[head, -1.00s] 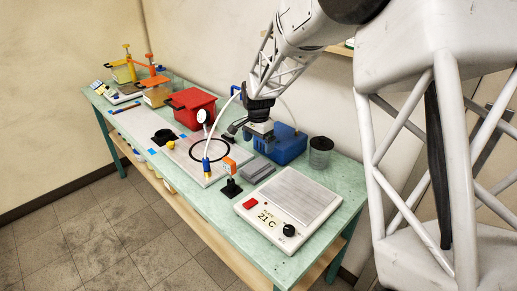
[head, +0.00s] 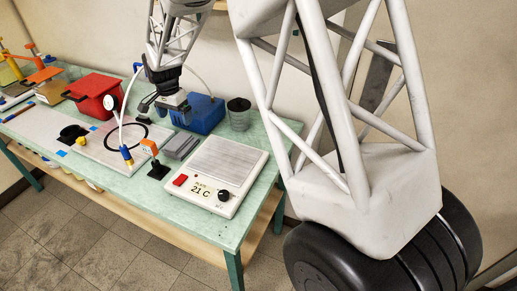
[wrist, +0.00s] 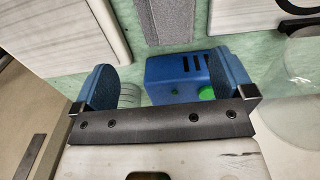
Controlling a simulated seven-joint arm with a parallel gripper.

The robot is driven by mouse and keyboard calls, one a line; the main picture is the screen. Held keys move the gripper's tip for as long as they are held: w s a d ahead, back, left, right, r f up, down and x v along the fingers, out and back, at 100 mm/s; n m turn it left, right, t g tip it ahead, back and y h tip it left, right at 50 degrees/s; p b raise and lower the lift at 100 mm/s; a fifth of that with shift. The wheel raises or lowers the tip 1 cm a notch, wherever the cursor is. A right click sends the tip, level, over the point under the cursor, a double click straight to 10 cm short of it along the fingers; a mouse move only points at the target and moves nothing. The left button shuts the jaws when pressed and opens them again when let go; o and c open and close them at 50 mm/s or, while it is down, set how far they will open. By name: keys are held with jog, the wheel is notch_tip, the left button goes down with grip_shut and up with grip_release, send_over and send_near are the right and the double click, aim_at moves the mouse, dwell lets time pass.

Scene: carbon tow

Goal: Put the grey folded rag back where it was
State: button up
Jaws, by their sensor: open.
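The grey folded rag (head: 180,145) lies flat on the green bench, between the small orange-topped stand and the hot plate. In the wrist view it appears to be the grey strip (wrist: 168,22) at the top edge, partly cut off. My gripper (head: 166,106) hangs beyond the rag in the head view, beside the blue box. In the wrist view my gripper (wrist: 165,80) has its two blue fingers wide apart, with nothing held between them. The blue box shows behind the gap. I cannot tell the exact height above the bench.
The hot plate (head: 222,178) reading 21 C stands right of the rag. The blue box (head: 204,112) and a dark cup (head: 239,113) stand behind. The orange-topped stand (head: 152,150) and a hose with a gauge (head: 111,103) are to the left. A red bin (head: 95,92) is farther left.

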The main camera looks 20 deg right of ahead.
jog(key=s+d+r+n, duration=0.1)
jog(key=s+d+r, duration=0.3)
jog(key=s, duration=0.3)
jog(key=s+d+r+n+t, duration=0.1)
jog(key=s+d+r+n, duration=0.15)
jog(key=s+r, duration=0.3)
jog(key=s+d+r+n, duration=0.1)
jog(key=s+d+r, duration=0.35)
jog(key=s, duration=0.35)
jog(key=s+d+n, duration=0.2)
jog(key=s+d, duration=0.1)
jog(key=s, duration=0.9)
jog(key=s+d+n+t, duration=0.1)
jog(key=s+d, duration=0.3)
jog(key=s, duration=0.8)
jog(key=shift+s+f+n+t, duration=0.2)
jog(key=shift+n+t, duration=0.1)
jog(key=shift+n, duration=0.35)
jog(key=shift+w, duration=0.1)
